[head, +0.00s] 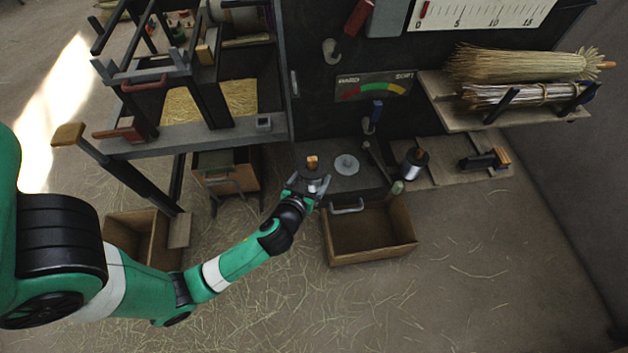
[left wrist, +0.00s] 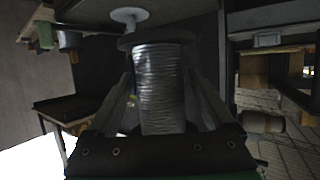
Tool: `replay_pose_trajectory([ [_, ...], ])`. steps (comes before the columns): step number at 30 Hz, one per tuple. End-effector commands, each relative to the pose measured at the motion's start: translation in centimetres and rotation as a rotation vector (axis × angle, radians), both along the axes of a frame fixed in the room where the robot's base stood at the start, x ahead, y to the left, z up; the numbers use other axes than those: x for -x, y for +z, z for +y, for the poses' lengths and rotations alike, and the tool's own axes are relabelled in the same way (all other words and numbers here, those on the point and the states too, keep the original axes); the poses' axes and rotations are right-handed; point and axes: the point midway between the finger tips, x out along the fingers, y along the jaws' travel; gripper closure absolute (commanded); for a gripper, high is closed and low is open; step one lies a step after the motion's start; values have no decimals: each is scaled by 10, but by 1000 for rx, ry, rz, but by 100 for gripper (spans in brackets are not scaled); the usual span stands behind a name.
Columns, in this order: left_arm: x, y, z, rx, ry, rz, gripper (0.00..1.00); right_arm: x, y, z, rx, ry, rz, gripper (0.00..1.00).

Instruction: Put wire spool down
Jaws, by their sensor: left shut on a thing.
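The wire spool, wound with silvery wire, fills the middle of the left wrist view (left wrist: 160,90). A dark flange shows at its far end. My right gripper is not in view.
An open drawer (head: 372,258) juts out below the bench. A broom head (head: 520,63) lies on the upper right shelf. A wooden box (head: 140,232) is at lower left.

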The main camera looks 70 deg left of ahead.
Motion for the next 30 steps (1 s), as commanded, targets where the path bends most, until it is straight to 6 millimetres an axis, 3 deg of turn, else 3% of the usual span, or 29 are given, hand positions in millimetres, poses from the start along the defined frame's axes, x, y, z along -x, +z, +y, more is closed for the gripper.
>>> replay_pose_trajectory([
  [2, -8, -8, 19, -2, 7, -5, 100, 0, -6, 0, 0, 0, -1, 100],
  [6, -19, -39, 37, -2, 3, -2, 100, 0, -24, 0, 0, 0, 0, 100],
  [9, -24, -51, 47, -2, 2, -4, 100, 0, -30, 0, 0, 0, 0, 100],
  [17, -28, -57, 53, -2, -2, -3, 100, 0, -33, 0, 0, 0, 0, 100],
  [24, -31, -96, 59, -2, -2, -1, 100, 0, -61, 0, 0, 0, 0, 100],
  [30, -31, -95, 59, -2, -2, -3, 100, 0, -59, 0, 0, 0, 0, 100],
])
